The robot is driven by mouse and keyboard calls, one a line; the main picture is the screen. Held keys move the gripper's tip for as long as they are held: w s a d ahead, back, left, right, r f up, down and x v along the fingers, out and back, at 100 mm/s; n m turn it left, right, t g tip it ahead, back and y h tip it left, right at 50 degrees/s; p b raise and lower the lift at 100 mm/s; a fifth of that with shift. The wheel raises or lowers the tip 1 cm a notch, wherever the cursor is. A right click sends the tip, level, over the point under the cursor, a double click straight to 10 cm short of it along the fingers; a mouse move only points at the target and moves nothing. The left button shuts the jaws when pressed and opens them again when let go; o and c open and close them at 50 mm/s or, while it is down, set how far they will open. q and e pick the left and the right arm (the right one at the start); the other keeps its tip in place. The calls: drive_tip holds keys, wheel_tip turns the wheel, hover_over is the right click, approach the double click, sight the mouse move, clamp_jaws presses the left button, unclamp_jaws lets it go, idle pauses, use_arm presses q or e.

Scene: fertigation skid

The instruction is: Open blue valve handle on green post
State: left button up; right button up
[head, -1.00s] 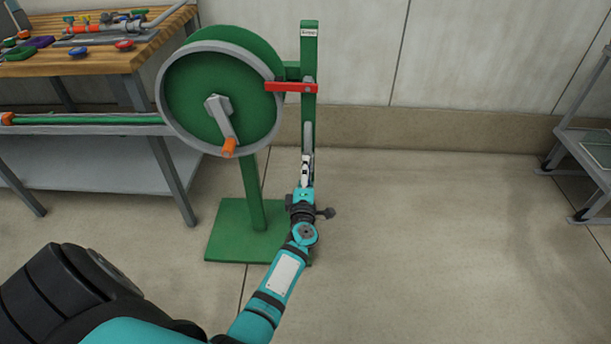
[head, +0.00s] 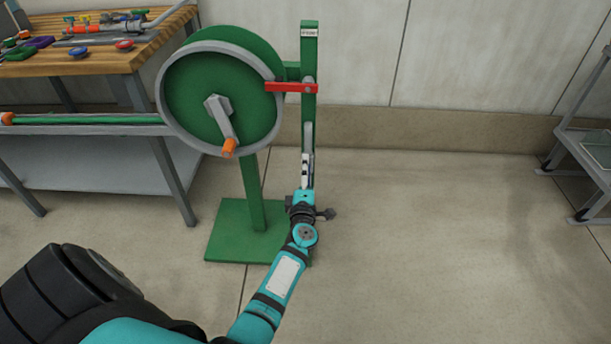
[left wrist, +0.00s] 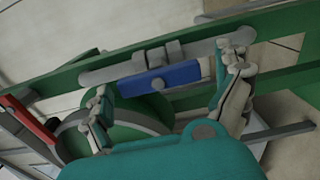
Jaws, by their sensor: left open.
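The green post (head: 309,60) stands upright beside the hose reel. The blue valve handle (left wrist: 160,78) shows in the left wrist view, lying along a grey pipe on the post; in the head view I cannot make it out behind my gripper. My left gripper (head: 307,168) is in front of the lower post. In the left wrist view its fingers are open, one on each side of the blue handle, near its two ends. I cannot tell whether they touch it. My right gripper is not in view.
A red handle (head: 291,88) sticks out from the post higher up. A green reel (head: 190,95) with a crank stands to the left, near a wooden workbench (head: 110,62). A grey metal stand (head: 575,145) is at the far right. The floor between is clear.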

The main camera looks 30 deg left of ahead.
use_arm(q)
drive_tip(key=v, duration=0.7)
drive_tip(key=shift+d, duration=0.15)
drive_tip(key=shift+s, duration=0.1)
